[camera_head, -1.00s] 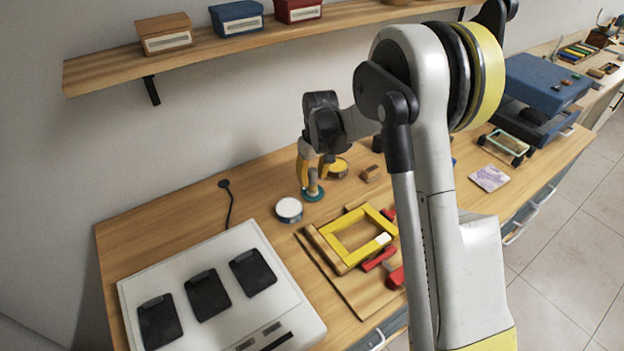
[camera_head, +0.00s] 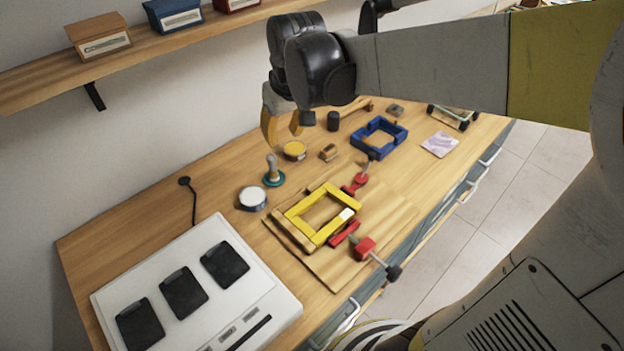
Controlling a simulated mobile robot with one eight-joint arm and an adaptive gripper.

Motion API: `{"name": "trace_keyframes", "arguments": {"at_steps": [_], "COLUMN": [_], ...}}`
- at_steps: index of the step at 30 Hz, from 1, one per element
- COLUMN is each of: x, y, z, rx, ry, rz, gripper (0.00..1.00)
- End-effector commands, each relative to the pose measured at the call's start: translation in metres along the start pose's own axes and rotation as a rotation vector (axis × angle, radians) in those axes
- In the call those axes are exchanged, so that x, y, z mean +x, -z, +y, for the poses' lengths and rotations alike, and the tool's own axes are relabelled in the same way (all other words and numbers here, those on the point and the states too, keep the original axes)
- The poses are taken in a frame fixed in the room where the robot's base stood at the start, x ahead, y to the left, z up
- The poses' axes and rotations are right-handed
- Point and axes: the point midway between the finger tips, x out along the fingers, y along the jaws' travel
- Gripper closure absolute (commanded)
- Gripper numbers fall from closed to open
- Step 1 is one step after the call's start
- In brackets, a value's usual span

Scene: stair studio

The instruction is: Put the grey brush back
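A small upright brush-like piece with a greyish handle (camera_head: 272,164) stands in a teal round base (camera_head: 274,179) on the wooden bench, behind the yellow frame. I take it for the grey brush; its bristles cannot be made out. My gripper (camera_head: 283,138) is above and slightly right of it, pointing down, its yellow fingers apart. Nothing shows between them, and they look clear of the handle.
The yellow frame (camera_head: 295,217) with red clamps lies in front. A white panel with black pads (camera_head: 262,302) is at front left. A blue frame (camera_head: 393,143) lies right.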

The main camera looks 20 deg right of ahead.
Motion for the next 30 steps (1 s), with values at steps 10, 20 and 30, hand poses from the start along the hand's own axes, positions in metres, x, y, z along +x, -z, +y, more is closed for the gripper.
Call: {"name": "trace_keyframes", "arguments": {"at_steps": [10,20,30], "x": [-0.055,-0.052,-0.052], "y": [-0.119,-0.158,-0.158], "z": [-0.023,-0.03,-0.03], "rx": [0.127,0.171,0.171], "ry": [-0.039,-0.044,-0.044], "rz": [0.211,0.287,0.287], "gripper": [0.65,0.65,0.65]}}
